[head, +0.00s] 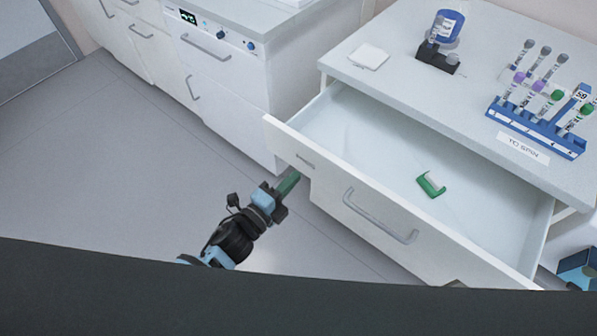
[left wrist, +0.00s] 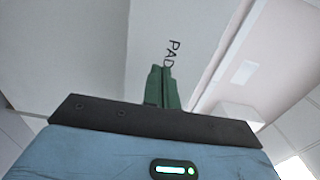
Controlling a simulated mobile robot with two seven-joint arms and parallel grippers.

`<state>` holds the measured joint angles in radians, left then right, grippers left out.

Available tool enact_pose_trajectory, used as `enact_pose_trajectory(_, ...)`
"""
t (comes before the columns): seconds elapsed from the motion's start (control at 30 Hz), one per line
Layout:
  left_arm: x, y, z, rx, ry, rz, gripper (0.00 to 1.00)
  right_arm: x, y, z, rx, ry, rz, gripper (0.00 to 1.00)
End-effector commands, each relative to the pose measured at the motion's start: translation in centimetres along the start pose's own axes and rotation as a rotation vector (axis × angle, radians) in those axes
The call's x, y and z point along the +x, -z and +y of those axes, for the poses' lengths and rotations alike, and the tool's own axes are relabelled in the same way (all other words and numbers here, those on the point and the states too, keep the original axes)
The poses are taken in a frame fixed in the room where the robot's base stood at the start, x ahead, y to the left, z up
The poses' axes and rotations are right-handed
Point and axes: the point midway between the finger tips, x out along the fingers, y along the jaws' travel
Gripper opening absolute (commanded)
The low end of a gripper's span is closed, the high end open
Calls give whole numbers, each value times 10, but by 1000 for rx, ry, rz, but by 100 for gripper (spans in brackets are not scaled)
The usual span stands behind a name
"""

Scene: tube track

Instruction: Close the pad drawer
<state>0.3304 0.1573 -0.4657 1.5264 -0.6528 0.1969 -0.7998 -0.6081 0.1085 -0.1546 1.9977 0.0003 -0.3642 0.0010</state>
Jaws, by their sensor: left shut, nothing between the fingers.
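The pad drawer (head: 480,212) is pulled out of the white cabinet under the counter at the right. Its white front has a grey bar handle (head: 380,218). A small green-and-white item (head: 431,184) lies inside. My left gripper (head: 292,179) is shut and empty, with its green fingers at the left end of the drawer front, beside a small label. In the left wrist view, the shut fingers (left wrist: 166,72) point at a pale panel with the printed word PAD (left wrist: 174,54). I cannot tell whether the tips touch it. My right gripper is not in view.
The counter (head: 430,105) holds a white pad (head: 369,57), a blue bottle (head: 447,27) in a dark stand, and a blue tube rack (head: 540,130) with several tubes. White cabinets stand at the back left. The floor (head: 110,165) at left is clear.

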Motion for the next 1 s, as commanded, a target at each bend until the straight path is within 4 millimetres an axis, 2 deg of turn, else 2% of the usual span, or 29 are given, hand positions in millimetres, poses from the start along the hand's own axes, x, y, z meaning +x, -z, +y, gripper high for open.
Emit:
enact_pose_trajectory(0.1,16,0,-1,-1,1,0,0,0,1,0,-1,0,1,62)
enact_pose_trajectory(0.3,29,0,0,-1,0,0,0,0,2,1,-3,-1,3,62)
enact_pose_trajectory(1.0,30,0,0,-1,0,0,0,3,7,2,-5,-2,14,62)
